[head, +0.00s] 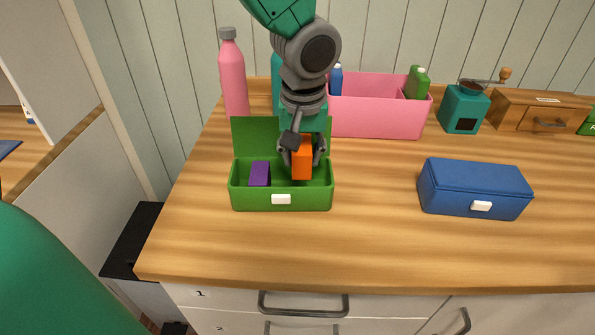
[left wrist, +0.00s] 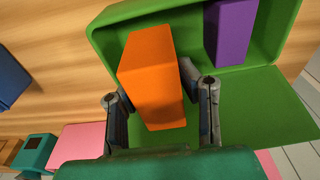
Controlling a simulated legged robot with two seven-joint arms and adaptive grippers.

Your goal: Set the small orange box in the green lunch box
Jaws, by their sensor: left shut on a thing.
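The small orange box (head: 301,163) is between the fingers of my left gripper (head: 303,156), which is shut on it. The box is upright, in the right half of the open green lunch box (head: 248,200). The lunch box's lid stands raised at the back. A purple box (head: 259,174) sits in its left half. In the left wrist view the orange box (left wrist: 152,75) is held between the fingers (left wrist: 160,105), with the purple box (left wrist: 231,30) apart from it. I cannot tell whether the orange box touches the floor of the lunch box. My right gripper is not in view.
A closed blue lunch box (head: 474,190) stands to the right. Behind are a pink bottle (head: 233,78), a pink bin (head: 375,118) holding bottles, a teal grinder (head: 463,108) and a wooden drawer box (head: 535,110). The wooden counter between the lunch boxes is clear.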

